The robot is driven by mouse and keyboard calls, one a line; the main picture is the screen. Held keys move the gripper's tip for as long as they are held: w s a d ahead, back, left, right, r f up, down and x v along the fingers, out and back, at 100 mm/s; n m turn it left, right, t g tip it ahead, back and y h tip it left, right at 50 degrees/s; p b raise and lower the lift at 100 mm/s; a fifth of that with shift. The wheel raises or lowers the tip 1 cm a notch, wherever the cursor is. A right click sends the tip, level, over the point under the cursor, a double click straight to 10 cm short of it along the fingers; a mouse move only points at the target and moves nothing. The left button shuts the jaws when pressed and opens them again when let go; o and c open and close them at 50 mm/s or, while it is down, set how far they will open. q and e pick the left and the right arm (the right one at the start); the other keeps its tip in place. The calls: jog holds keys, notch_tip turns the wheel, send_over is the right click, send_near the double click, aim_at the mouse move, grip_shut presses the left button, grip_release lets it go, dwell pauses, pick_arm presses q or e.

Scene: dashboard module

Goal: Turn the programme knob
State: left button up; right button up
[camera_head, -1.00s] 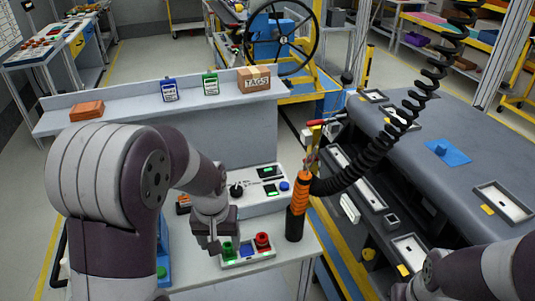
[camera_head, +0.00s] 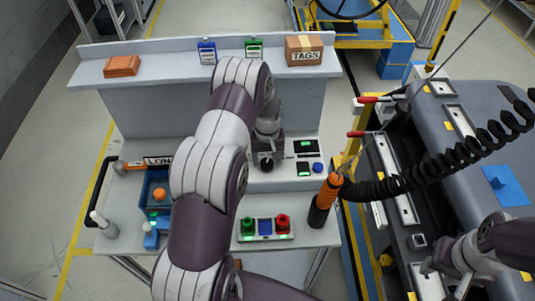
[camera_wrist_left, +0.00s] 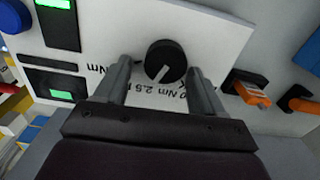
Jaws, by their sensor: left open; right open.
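The black programme knob (camera_wrist_left: 165,60) sits on a white panel with torque markings and a white pointer line. In the head view the knob (camera_head: 266,164) shows just below my left gripper (camera_head: 268,152). In the left wrist view my left gripper (camera_wrist_left: 158,68) is open, with one finger on each side of the knob and visible gaps between. I cannot tell how far the fingertips stand from the panel. My right gripper (camera_head: 441,266) is open and empty at the lower right, over the dashboard side.
The panel (camera_head: 281,178) has green-lit displays and a blue button (camera_head: 318,167). A blue bin (camera_head: 156,189) stands left. A cardboard box (camera_head: 304,50) is on the shelf.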

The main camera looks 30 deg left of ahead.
pick_arm(q)
jog(key=shift+d, duration=0.15)
jog(key=shift+s+d+r, duration=0.15)
jog(key=shift+s+r, duration=0.2)
jog(key=shift+s, duration=0.15)
jog(key=shift+s+d+r, duration=0.15)
jog(key=shift+s+r, duration=0.15)
jog(key=shift+s, duration=0.3)
jog(key=c, duration=0.4)
jog(key=shift+w+f, duration=0.15)
jog(key=shift+w, duration=0.05)
jog(key=c, duration=0.5)
jog(key=shift+w+f, duration=0.1)
jog(key=shift+c, duration=0.9)
pick_arm(e)
jog(key=shift+s+d+r, duration=0.15)
jog(key=shift+s+d, duration=0.1)
jog(key=shift+s, duration=0.25)
jog(key=shift+s+d+r, duration=0.1)
jog(key=shift+s+d, duration=0.15)
jog(key=shift+s, duration=0.2)
